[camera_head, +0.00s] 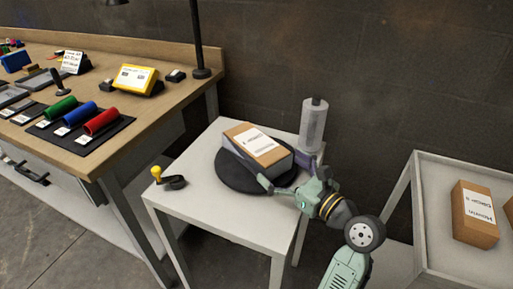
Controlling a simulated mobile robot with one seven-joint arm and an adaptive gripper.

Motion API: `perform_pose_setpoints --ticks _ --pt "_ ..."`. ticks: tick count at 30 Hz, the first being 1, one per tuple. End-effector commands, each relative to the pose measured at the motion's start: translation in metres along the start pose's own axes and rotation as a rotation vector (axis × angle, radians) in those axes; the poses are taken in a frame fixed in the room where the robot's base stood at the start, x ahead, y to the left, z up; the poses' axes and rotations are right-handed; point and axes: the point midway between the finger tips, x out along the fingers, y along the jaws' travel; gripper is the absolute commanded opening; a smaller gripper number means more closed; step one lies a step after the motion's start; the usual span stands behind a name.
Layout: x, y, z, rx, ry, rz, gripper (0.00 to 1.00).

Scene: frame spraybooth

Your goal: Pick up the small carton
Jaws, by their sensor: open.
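A small brown carton (247,135) with a white label lies tilted on a black round pad (233,176) on a small white table (196,202). Its side facing me looks grey. My gripper (284,168) is open at the carton's near right end. One finger is on the near side of that end and the other is by its far right side. I cannot tell whether the fingers touch the carton.
A grey cylinder bottle (313,125) stands behind my gripper. A yellow-knobbed black item (172,181) sits on the table's left. Another brown carton (475,215) is on a grey cart at right. A wooden bench (160,95) with several tools stands left.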

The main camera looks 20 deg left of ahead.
Motion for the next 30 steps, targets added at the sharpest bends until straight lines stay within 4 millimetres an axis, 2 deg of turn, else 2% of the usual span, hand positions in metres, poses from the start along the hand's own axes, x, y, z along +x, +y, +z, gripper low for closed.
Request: perform_pose_setpoints --ticks 5,15,24,30 --pt "0.014 0.001 0.002 -0.003 0.0 0.0 0.94" --pt "0.059 0.004 0.006 -0.004 0.0 0.001 0.94" --pt "0.064 0.004 0.005 -0.005 0.0 -0.002 0.94" --pt "0.063 0.004 0.005 -0.005 0.0 -0.002 0.81"
